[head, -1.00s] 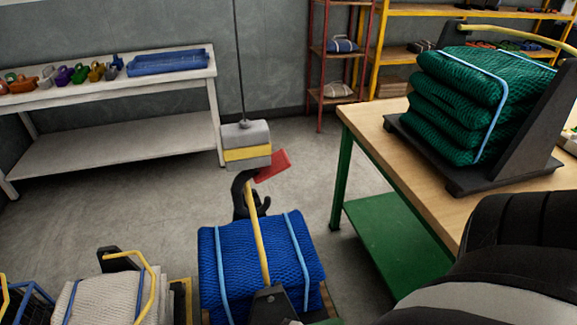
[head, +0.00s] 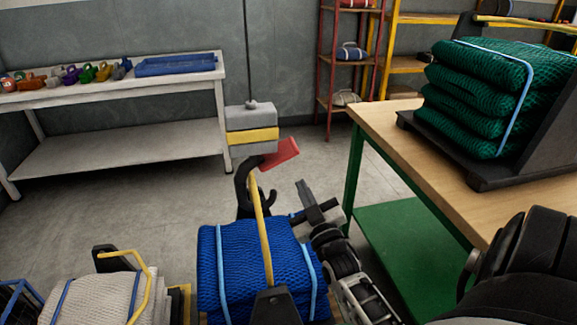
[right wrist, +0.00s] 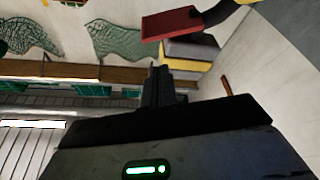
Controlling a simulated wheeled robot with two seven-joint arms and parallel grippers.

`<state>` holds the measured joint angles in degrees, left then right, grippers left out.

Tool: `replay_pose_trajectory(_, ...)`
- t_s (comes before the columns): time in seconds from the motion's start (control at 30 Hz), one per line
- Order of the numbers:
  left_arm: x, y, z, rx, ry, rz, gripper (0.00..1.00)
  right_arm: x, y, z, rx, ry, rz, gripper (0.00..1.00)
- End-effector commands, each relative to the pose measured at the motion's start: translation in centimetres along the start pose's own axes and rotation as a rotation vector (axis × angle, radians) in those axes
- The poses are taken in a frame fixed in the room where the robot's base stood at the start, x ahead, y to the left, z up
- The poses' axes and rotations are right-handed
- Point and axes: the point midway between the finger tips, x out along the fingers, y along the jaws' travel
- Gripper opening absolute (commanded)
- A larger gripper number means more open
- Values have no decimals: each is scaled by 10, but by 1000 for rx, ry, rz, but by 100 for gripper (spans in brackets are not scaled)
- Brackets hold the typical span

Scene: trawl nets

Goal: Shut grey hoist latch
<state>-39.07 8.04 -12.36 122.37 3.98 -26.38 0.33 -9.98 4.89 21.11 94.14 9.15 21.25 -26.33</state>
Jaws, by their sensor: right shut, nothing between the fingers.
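The grey hoist block (head: 251,118) with a yellow band hangs on a cable in the middle of the head view. Below it is a black hook (head: 243,185), and a red latch flap (head: 280,153) sticks out to the right, tilted up and away from the hook. A yellow bar (head: 261,220) over the blue net bundle (head: 235,260) passes at the hook. My right gripper (head: 308,197) is shut and empty, below and right of the red flap, apart from it. In the right wrist view the red flap (right wrist: 171,23) shows above the fingers (right wrist: 158,88). My left gripper is not in view.
A wooden-topped table (head: 400,135) with a green net stack (head: 490,95) on a black stand is at the right. A pale net bundle (head: 95,298) is at lower left. A grey bench (head: 120,140) holds a blue tray (head: 176,65). The floor between is clear.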

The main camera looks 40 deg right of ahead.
Motion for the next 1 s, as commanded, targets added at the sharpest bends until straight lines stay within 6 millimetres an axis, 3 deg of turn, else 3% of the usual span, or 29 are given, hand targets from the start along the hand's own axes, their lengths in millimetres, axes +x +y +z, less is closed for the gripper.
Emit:
replay_pose_trajectory(0.27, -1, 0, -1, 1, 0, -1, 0, 6, -1, -1, 2, 1, -3, 0)
replay_pose_trajectory(0.7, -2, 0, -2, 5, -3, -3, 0, 80, -1, -2, 1, 0, -4, 0)
replay_pose_trajectory(1.0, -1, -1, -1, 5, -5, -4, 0, 100, -2, 0, 3, -2, -6, 0)
